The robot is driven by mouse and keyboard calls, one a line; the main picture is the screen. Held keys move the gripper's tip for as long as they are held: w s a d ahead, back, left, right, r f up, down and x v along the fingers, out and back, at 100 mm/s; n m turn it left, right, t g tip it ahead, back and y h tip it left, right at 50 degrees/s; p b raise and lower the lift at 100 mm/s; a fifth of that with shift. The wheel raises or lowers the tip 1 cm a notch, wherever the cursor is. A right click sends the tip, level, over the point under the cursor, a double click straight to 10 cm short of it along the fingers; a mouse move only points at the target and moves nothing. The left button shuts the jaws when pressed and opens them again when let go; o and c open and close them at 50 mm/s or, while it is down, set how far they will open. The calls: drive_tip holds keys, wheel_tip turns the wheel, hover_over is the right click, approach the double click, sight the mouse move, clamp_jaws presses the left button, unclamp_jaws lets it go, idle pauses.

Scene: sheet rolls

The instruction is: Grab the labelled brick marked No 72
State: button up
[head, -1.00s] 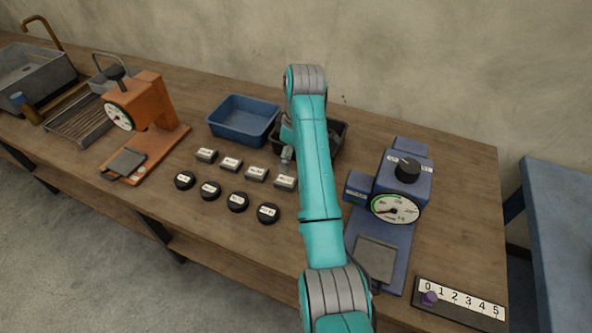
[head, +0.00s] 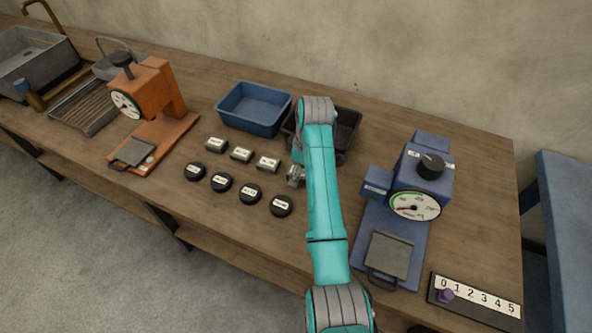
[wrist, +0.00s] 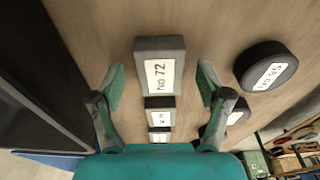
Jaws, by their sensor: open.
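The grey brick labelled No 72 (wrist: 160,65) lies on the table in the wrist view, its white label facing up. My open gripper (wrist: 161,80) has one finger on each side of it in the picture, with gaps showing and no visible contact. In the head view my gripper (head: 296,176) is at the right end of the brick row and covers that end brick or most of it. The other grey bricks stand left of it, such as this labelled brick (head: 267,163).
Several black labelled pucks (head: 250,193) lie in front of the bricks. A blue bin (head: 254,107) and a dark bin (head: 349,119) stand behind. An orange scale (head: 155,95) is left, a blue scale (head: 397,210) right. A number strip (head: 480,302) lies at the front right.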

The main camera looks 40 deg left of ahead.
drive_tip(key=shift+f, duration=0.15)
drive_tip(key=shift+c, duration=0.2)
drive_tip(key=c, duration=1.2)
drive_tip(key=shift+c, duration=0.2)
